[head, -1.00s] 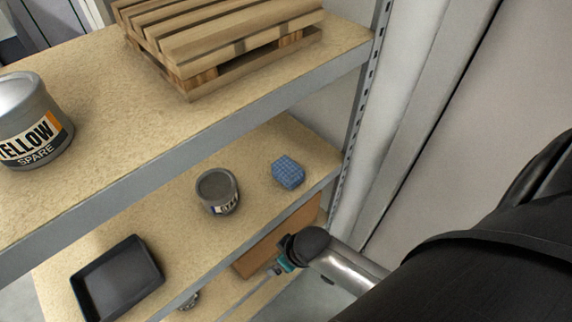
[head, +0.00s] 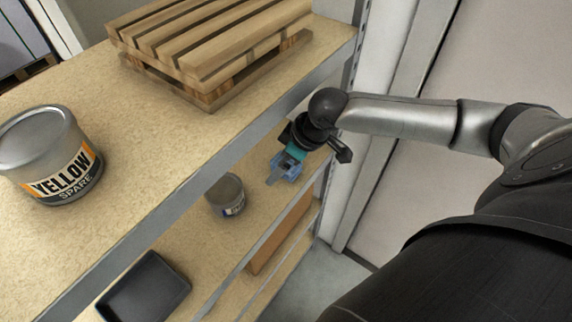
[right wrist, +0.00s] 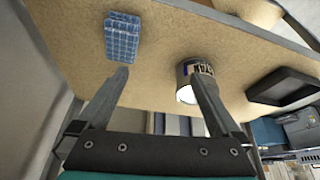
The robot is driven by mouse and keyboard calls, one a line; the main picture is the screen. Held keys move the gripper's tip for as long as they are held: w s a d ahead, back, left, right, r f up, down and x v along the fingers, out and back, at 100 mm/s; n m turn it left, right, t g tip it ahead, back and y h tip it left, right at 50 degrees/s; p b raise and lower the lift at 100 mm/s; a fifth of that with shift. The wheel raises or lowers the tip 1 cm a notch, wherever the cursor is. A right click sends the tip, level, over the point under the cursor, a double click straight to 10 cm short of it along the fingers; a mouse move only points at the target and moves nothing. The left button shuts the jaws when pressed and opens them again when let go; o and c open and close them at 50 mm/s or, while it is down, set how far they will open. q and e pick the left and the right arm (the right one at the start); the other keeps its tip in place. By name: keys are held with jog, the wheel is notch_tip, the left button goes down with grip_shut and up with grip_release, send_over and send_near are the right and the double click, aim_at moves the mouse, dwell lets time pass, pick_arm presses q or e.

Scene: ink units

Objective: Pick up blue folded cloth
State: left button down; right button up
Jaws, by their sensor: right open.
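The blue folded cloth (head: 291,171) is a small checked block on the middle shelf board, near its right end. In the head view my right gripper (head: 276,178) is over it and partly hides it. In the right wrist view the cloth (right wrist: 122,35) lies beyond the tip of the left-hand finger, not between the fingers. The right gripper (right wrist: 156,76) is open and empty, and whether a finger touches the cloth I cannot tell. My left gripper is not in view.
A grey can (head: 226,194) stands left of the cloth, and a black tray (head: 146,290) lies farther left. A metal upright (head: 327,170) stands close on the right.

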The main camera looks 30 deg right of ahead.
jog(key=d+r+m, duration=0.2)
jog(key=d+r, duration=0.2)
jog(key=d, duration=0.3)
jog(key=shift+h, duration=0.3)
jog(key=b+x, duration=0.2)
jog(key=x, duration=1.3)
jog(key=shift+w+a, duration=0.1)
jog(key=shift+w, duration=0.1)
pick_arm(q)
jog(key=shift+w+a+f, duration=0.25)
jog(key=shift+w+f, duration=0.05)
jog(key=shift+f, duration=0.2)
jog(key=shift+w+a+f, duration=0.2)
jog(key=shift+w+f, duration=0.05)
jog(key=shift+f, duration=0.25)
pick_arm(e)
jog(key=shift+c, duration=0.4)
